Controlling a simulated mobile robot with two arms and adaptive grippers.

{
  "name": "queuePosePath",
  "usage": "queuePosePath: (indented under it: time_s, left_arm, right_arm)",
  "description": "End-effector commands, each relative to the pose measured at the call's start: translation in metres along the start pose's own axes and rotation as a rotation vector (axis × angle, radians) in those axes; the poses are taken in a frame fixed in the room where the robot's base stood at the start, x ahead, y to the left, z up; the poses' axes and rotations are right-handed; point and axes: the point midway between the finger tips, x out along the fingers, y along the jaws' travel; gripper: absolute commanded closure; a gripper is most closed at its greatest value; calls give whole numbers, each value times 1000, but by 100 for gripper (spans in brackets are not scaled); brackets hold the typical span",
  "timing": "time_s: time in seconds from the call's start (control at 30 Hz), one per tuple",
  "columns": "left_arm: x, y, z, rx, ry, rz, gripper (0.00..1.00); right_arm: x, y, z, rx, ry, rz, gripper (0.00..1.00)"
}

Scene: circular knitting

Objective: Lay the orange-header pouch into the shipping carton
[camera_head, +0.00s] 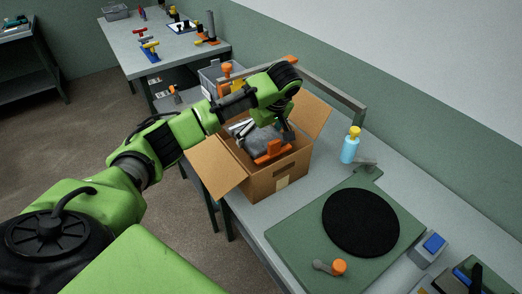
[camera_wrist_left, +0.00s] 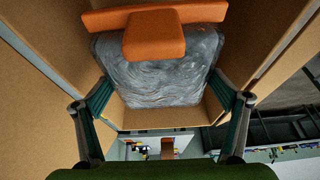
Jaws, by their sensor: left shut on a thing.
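The orange-header pouch (camera_head: 268,141) is a clear grey bag with an orange header strip. My left gripper (camera_head: 281,130) reaches down over the open shipping carton (camera_head: 279,178) and is shut on the pouch. In the left wrist view the pouch (camera_wrist_left: 155,65) lies between the two fingers of the left gripper (camera_wrist_left: 160,95), with its orange header at the top and the carton's cardboard walls (camera_wrist_left: 35,55) around it. I cannot tell whether the pouch touches the carton's floor. My right gripper is not in view.
The carton's flaps stand open, one (camera_head: 215,167) sticking out at the left. A green board with a black disc (camera_head: 360,222) lies nearer. A grey bin (camera_head: 210,77) stands behind the carton.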

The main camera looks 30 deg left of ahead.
Motion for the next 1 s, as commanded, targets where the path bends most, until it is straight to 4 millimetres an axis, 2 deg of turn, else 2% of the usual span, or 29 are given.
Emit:
queuePosePath:
  time_s: [0.03,0.2,0.37,0.5,0.67,1.0]
  left_arm:
    - [6,-1,2,1,1,-4,39]
    - [25,0,10,-1,1,-1,39]
    - [43,0,18,1,1,-2,39]
    - [58,0,24,-1,1,0,39]
    - [61,0,25,-1,1,2,39]
    - [66,0,28,1,0,2,39]
  right_arm:
    - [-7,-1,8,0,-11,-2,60]
    - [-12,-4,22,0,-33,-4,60]
    - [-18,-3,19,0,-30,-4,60]
    - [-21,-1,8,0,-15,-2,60]
    - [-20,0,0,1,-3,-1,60]
    - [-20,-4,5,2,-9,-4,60]
